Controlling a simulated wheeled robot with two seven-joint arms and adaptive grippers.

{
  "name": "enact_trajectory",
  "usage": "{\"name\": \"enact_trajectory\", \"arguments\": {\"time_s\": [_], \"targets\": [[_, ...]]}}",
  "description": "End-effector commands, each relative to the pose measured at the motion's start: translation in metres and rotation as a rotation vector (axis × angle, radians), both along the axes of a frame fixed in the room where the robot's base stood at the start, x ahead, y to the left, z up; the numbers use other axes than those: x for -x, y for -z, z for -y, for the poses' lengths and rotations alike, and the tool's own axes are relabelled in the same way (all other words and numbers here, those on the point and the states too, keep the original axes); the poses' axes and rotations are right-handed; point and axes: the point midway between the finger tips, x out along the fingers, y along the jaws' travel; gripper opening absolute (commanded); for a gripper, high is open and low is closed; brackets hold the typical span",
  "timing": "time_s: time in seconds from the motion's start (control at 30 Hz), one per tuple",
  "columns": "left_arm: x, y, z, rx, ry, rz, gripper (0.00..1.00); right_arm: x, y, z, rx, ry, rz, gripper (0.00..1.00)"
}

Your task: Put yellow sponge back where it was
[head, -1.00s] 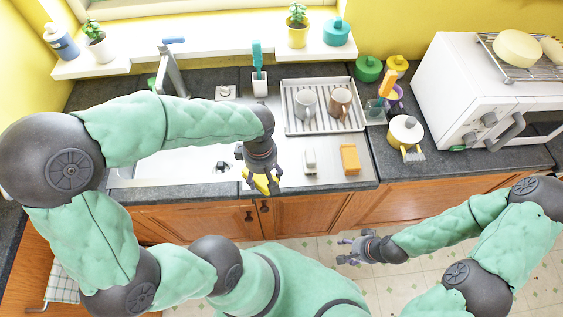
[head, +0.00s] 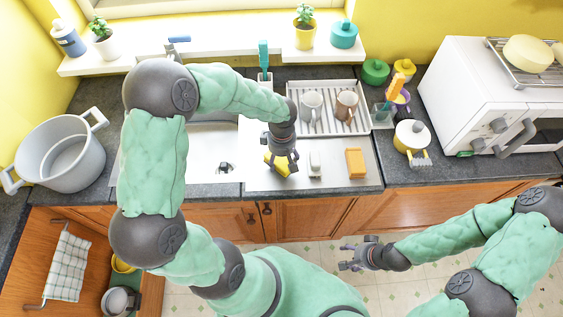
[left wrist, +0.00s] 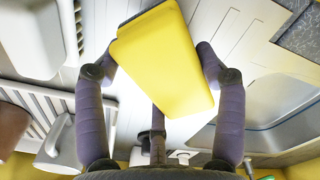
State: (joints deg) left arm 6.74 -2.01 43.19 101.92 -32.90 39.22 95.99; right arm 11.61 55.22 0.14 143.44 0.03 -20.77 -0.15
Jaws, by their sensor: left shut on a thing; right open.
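The yellow sponge (head: 277,166) is in the grip of my left gripper (head: 282,160), over the steel draining surface just left of the white item. In the left wrist view the sponge (left wrist: 165,62) sits between the two fingers and is slightly tilted. I cannot tell whether it touches the steel below. My right gripper (head: 357,257) is open and empty, low in front of the cabinets, far from the sponge.
On the steel drainboard (head: 335,178) stand a white item (head: 315,163) and an orange block (head: 355,163). Behind is a dish rack (head: 328,125) with two mugs. The sink (head: 215,155) lies left. A large grey pot (head: 62,155) stands far left; a white microwave (head: 470,90) is right.

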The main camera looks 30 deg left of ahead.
Motion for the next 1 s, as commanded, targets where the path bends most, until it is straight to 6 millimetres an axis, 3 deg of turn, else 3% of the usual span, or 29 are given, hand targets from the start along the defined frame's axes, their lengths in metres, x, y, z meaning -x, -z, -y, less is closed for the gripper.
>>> {"name": "enact_trajectory", "arguments": {"time_s": [0.17, 0.6, 0.63, 0.7, 1.0], "targets": [[0.002, 0.025, 0.0, 0.0, 0.0, -0.004, 0.44, 0.0, 0.005, 0.0, 0.0, 0.0, 0.0, 0.59], [0.001, 0.029, 0.0, 0.001, 0.001, -0.002, 0.44, 0.0, 0.01, 0.0, 0.0, 0.0, 0.0, 0.59], [0.001, 0.028, 0.0, 0.0, 0.001, -0.003, 0.79, 0.0, 0.009, 0.0, 0.0, 0.0, 0.0, 0.59], [0.002, 0.028, 0.0, 0.0, 0.001, -0.003, 0.94, 0.0, 0.008, 0.0, 0.0, 0.0, 0.0, 0.59], [0.002, 0.028, 0.0, 0.0, 0.001, -0.003, 0.94, 0.0, 0.008, 0.0, 0.0, 0.0, 0.0, 0.59]]}}
